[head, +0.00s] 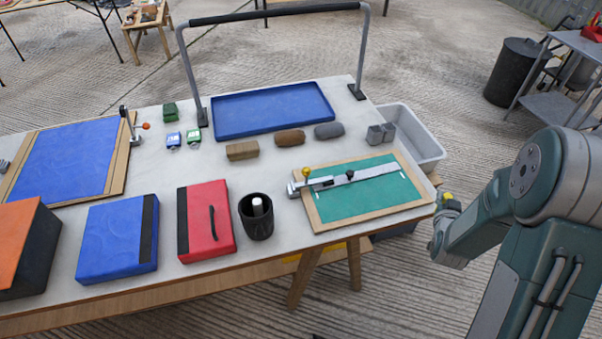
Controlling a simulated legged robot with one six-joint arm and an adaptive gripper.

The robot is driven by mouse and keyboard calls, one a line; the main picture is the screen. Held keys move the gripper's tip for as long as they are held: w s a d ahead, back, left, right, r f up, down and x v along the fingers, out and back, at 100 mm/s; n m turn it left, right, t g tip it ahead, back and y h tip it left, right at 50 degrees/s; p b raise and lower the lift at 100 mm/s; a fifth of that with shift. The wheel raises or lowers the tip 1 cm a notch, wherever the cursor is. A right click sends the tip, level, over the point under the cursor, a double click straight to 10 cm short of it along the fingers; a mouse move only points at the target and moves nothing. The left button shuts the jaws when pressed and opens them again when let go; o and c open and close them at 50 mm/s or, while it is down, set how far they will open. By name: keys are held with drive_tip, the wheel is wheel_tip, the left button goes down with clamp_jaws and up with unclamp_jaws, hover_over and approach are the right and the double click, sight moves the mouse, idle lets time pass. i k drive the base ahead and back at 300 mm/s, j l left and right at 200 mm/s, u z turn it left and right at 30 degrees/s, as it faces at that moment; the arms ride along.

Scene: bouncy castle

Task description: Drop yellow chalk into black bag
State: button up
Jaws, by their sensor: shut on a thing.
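My gripper (446,204) is at the right, just past the right end of the table. It is small in view and partly hidden by my wrist. A small yellow piece, which looks like the yellow chalk (446,196), shows at its tip, and the gripper is shut on it. I cannot make out a clear black bag. A black round container (515,72) stands on the ground at the upper right, and a black cup (257,222) with a white-topped item in it stands near the table's front edge. My gripper is apart from both.
The table (165,185) holds a blue tray (270,112), a green board (365,200) with a metal bar, a red case (205,222) and a blue case (110,240). A grey bin (418,140) is behind its right end. A grey trolley (560,108) stands farther right.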

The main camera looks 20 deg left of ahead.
sight(255, 232)
drive_tip(key=k+u, duration=0.2)
drive_tip(key=u, duration=0.2)
drive_tip(key=k+j+u, duration=0.15)
drive_tip(key=u, duration=0.3)
